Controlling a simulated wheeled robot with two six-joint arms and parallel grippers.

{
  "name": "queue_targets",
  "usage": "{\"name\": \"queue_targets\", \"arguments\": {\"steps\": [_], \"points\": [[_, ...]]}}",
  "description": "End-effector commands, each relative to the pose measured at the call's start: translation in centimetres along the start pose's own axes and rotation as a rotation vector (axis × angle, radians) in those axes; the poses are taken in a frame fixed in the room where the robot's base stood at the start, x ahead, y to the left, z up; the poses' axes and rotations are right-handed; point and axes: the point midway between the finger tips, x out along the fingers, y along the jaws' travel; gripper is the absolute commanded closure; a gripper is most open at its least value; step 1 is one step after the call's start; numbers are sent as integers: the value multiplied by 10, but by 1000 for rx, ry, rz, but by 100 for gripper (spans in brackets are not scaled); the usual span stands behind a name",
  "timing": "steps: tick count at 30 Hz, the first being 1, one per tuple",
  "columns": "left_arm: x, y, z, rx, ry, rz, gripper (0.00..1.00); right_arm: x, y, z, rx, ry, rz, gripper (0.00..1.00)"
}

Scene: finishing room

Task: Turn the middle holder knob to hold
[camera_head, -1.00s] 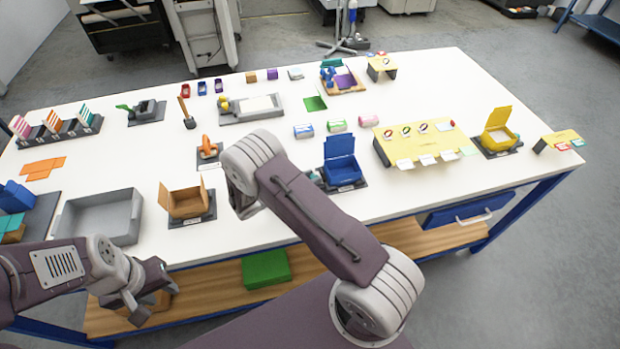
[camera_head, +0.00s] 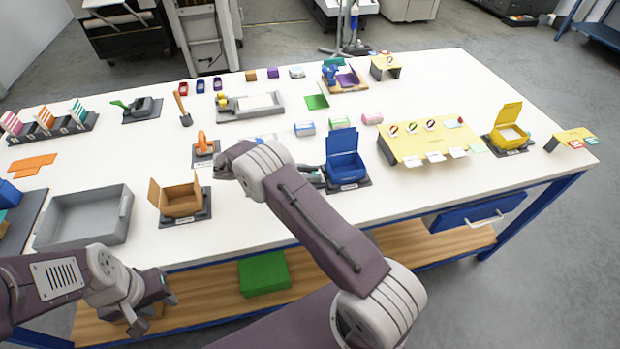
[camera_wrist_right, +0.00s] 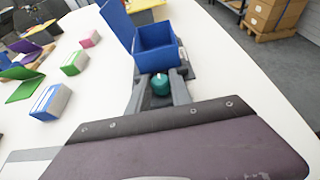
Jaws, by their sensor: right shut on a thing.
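The middle holder is a dark base with an open blue box (camera_head: 345,166), lid raised, on the table's near side; in the right wrist view the box (camera_wrist_right: 158,55) is straight ahead. Its teal knob (camera_wrist_right: 160,85) is in front of the box. My right gripper (camera_wrist_right: 160,93) has a finger on each side of the knob and is shut on it. In the head view, my right gripper (camera_head: 313,174) is mostly hidden behind my arm, left of the box. The knob's marking cannot be read. My left gripper (camera_head: 145,311) hangs in front of the table's near edge, away from the holders.
An open orange-brown box (camera_head: 180,201) stands on a dark base to the left, an open yellow box (camera_head: 508,135) to the right. A yellow stand (camera_head: 430,143) is right of the blue box. A grey tray (camera_head: 84,222) is at the near left.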

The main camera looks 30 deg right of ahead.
Motion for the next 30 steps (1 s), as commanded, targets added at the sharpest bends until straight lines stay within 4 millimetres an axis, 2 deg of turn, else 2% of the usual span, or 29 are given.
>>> {"name": "queue_targets", "arguments": {"steps": [16,17,18,19,30], "points": [[4,0,0,0,0,0,64,0,1,2,11,-4,-26,100],[4,0,0,0,0,0,64,0,1,2,11,-4,-26,69],[4,0,0,0,0,0,64,0,1,2,11,-4,-26,57],[4,0,0,0,0,0,64,0,1,1,11,-4,-26,53],[6,0,1,0,0,0,64,-4,1,0,11,-2,-24,53]]}}
